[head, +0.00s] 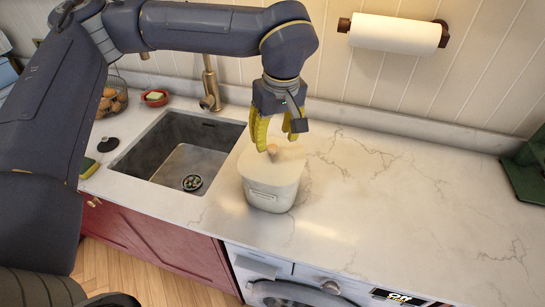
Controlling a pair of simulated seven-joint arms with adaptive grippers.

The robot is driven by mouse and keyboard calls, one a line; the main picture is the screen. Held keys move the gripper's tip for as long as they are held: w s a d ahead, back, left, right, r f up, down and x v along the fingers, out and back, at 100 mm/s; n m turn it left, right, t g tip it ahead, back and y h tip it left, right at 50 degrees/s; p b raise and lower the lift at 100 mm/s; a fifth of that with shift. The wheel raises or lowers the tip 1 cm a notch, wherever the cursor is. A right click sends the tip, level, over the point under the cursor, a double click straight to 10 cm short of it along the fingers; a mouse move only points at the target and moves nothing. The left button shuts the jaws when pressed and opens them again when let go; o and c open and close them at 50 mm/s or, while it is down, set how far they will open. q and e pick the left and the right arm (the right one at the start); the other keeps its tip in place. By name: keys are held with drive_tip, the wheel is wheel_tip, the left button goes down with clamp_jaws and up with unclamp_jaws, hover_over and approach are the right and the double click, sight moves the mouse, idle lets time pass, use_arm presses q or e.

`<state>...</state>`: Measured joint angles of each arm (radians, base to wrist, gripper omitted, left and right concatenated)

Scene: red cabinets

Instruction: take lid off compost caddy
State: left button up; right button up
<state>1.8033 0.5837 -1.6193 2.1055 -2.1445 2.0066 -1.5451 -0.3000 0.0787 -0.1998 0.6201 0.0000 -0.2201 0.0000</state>
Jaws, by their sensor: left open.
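The compost caddy (268,196) is a pale cream bin standing upright on the marble counter, just right of the sink. Its lid (284,168) sits on top and has a small round wooden knob (272,149). My left gripper (275,143) points down over the lid with its yellow fingers apart. The knob lies at the level of the fingertips, between or just in front of them; I cannot tell if they touch it. My right gripper is not in view.
A sink (182,150) with a brass tap (209,85) lies left of the caddy. A paper towel roll (396,33) hangs on the wall. A red dish (155,97), egg basket (112,98) and sponge (88,168) are at left. The counter (400,200) right of the caddy is clear.

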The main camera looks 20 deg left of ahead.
sight(273, 146)
use_arm(q)
drive_tip(key=shift+w+a+f, duration=0.15)
drive_tip(key=shift+a+f, duration=0.05)
drive_tip(key=shift+f, duration=0.9)
drive_tip(key=shift+w+a+f, duration=0.1)
drive_tip(key=shift+a+f, duration=0.05)
drive_tip(key=shift+f, duration=0.9)
drive_tip(key=shift+c, duration=0.3)
clamp_jaws()
